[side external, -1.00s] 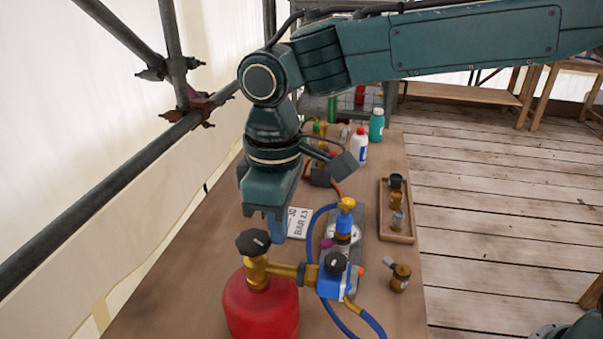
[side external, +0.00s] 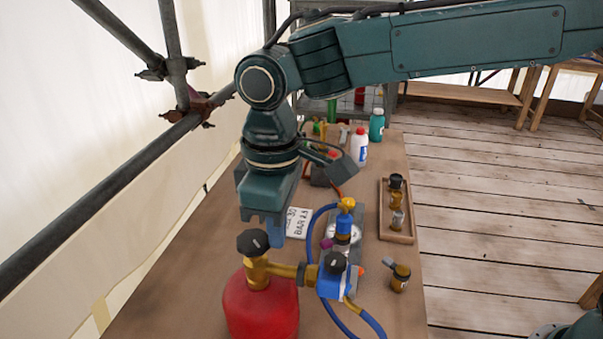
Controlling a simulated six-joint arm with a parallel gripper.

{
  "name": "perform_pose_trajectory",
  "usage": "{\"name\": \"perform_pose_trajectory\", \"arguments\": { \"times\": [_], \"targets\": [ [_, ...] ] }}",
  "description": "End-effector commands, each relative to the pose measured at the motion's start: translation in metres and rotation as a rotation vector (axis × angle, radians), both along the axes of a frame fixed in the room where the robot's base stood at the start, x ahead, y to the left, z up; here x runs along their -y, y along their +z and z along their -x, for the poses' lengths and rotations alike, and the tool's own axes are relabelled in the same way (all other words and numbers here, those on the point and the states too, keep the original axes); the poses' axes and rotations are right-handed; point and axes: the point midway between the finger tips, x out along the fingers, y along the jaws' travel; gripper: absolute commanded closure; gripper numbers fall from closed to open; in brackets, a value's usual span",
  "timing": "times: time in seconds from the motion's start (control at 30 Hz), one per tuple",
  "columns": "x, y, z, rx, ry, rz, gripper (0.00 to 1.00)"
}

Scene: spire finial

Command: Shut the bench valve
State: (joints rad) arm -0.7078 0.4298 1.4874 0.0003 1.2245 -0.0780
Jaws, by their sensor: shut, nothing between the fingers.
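A red gas cylinder (side external: 258,305) stands upright at the near end of the bench. A brass valve (side external: 258,270) with a black knob (side external: 253,242) sits on its top. A brass pipe runs right from it to a blue regulator block (side external: 331,283), which carries a second black knob (side external: 335,262). Which of the two knobs is the bench valve, I cannot tell. My gripper (side external: 275,242) points down and is shut and empty. In the picture its fingertips are just right of the cylinder knob, above the pipe. Contact with the knob cannot be made out.
A blue torch-like fitting with a yellow top (side external: 345,222) and a blue hose (side external: 370,325) are by the regulator. A wooden tray (side external: 397,237) with brass parts and a loose brass fitting (side external: 400,280) lie right. A white card (side external: 298,222) lies behind my gripper. Bottles (side external: 360,147) stand farther back.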

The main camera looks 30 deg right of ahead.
Motion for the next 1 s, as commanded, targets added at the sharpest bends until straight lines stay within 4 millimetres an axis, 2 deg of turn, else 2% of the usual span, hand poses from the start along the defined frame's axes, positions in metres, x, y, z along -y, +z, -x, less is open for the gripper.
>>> {"name": "perform_pose_trajectory", "arguments": {
  "times": [1.0],
  "targets": [
    [-0.014,0.001,0.012,0.004,0.001,-0.004,1.0]
  ]
}}
